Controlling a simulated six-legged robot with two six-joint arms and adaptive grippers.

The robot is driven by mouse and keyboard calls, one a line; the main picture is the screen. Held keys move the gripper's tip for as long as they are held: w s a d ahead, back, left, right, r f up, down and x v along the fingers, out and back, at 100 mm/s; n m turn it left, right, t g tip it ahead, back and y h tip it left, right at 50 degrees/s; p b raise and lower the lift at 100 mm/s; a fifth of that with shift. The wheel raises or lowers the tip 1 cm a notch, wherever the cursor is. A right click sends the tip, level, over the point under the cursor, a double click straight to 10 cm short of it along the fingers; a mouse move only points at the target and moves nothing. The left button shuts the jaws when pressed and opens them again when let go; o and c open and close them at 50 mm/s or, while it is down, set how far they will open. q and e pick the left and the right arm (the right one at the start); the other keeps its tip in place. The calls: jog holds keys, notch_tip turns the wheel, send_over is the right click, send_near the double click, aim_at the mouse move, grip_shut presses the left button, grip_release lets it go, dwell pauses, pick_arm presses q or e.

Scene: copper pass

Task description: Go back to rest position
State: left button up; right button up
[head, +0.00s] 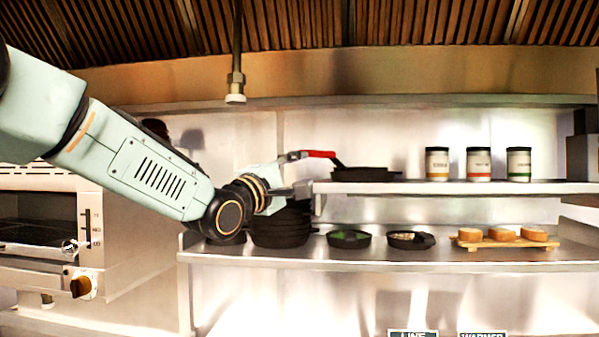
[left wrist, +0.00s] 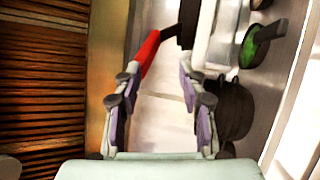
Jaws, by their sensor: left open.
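My left arm (head: 140,160) reaches in from the left in the head view. Its gripper (head: 300,188) is at the left end of the upper shelf, partly hidden by its own wrist. In the left wrist view the gripper (left wrist: 160,85) has its fingers spread apart with nothing held between them. A dark pan (head: 365,173) with a red handle (head: 320,154) sits on the upper shelf. The red handle (left wrist: 149,50) shows beyond the left finger in the wrist view; I cannot tell whether they touch. My right gripper is not in view.
The upper shelf (head: 400,187) also bears three jars (head: 478,164). The lower shelf (head: 350,262) holds stacked dark pots (head: 280,232), two small pans (head: 349,239) and a wooden board (head: 510,245) with bread. An oven (head: 130,235) stands left. A pipe (head: 236,85) hangs above.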

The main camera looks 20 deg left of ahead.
pick_arm(q)
jog(key=shift+s, duration=0.2)
